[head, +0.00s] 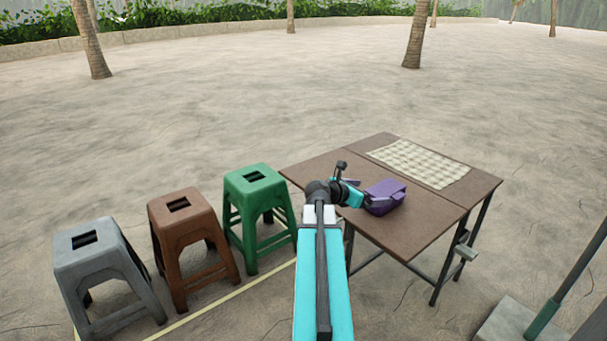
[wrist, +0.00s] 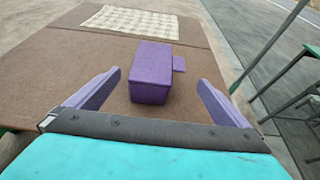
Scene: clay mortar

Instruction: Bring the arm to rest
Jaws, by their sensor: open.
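My arm reaches out over the brown folding table (head: 400,232) in the head view. My gripper (wrist: 159,78) is open, with its two purple fingers spread apart in the wrist view. A purple box (wrist: 151,66) with a small tab on its right side stands on the table ahead of the fingers, with a gap to each side. The box also shows in the head view (head: 386,195), just beyond the end of my arm. My gripper partly overlaps it there, and I cannot tell whether they touch.
A checkered cloth (head: 420,163) lies on the table's far part. A grey stool (head: 95,262), a brown stool (head: 183,228) and a green stool (head: 255,190) stand left of the table. A post on a base (head: 508,322) stands at the right. Open sand lies beyond.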

